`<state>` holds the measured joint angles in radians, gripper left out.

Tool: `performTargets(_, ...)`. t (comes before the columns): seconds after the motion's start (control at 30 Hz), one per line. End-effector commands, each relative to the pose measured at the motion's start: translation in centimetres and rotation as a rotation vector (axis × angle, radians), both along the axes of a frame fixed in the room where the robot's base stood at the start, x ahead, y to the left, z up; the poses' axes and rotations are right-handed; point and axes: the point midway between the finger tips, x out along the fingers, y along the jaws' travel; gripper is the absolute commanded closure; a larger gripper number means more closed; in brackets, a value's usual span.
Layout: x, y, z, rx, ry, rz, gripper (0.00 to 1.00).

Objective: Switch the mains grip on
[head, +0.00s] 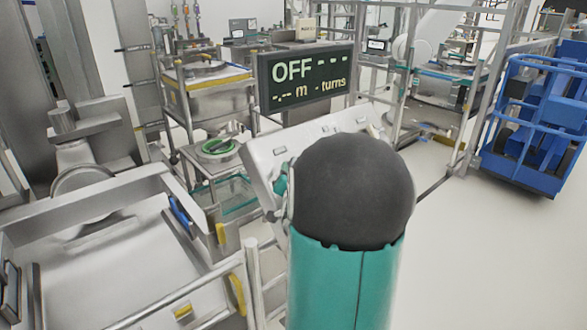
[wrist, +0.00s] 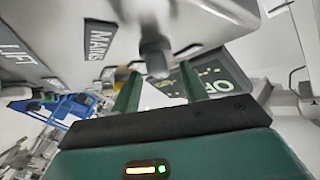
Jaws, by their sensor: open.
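The mains grip (wrist: 153,55) is a grey knob standing out from the pale panel beside the MAINS label (wrist: 100,40) in the wrist view. My gripper (wrist: 160,73) has two green fingers, open, one to each side of the knob's end in the picture. Nothing is held. I cannot tell whether the knob's tip reaches in between the fingers or lies just beyond them. In the head view the display (head: 306,76) reads OFF with dashes. My arm covers the gripper and the knob there; part of the sloped panel (head: 268,158) shows.
A LIFT label (wrist: 14,52) is on the same panel in the wrist view. In the head view, a steel machine with a tray (head: 110,255) is at left, a blue cart (head: 535,120) at right.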

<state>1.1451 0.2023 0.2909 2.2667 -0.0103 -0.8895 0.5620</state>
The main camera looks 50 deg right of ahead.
Motion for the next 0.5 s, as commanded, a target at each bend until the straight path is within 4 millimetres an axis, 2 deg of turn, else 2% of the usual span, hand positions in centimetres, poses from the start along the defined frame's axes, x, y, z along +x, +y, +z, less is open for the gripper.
performTargets(0.03, 0.5, -0.8, -0.1, 0.001, -0.001, -0.002, 0.56)
performTargets(0.2, 1.7, -2.3, 0.0, 0.001, 0.000, -0.001, 0.56)
performTargets(0.5, 1.9, -2.7, 0.0, 0.000, 0.000, -0.001, 0.56)
